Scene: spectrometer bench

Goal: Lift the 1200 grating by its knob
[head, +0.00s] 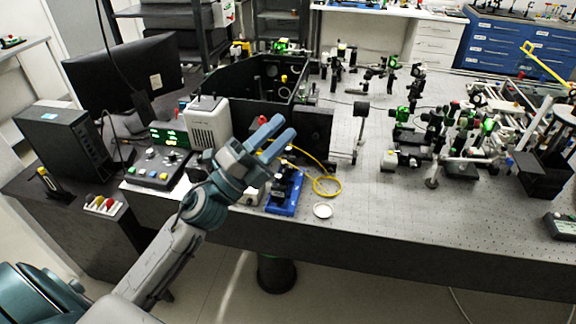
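My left gripper (284,128) reaches in from the lower left over the bench. Its two fingers are parted, with nothing visible between them, in front of the black open-topped box (318,136). I cannot make out which thing is the 1200 grating; no label is readable. Small parts with light or yellow marks show inside the box, partly hidden by its walls. A small holder (104,208) with several red, yellow and white tops sits at the left desk edge, away from the gripper. My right gripper is not in view.
A white instrument (208,122) and control box (157,170) stand left of the gripper. A blue-based mount (284,203), yellow fibre (328,186) and white dish (322,211) lie below it. Optics crowd the right; the front middle of the bench (390,215) is clear.

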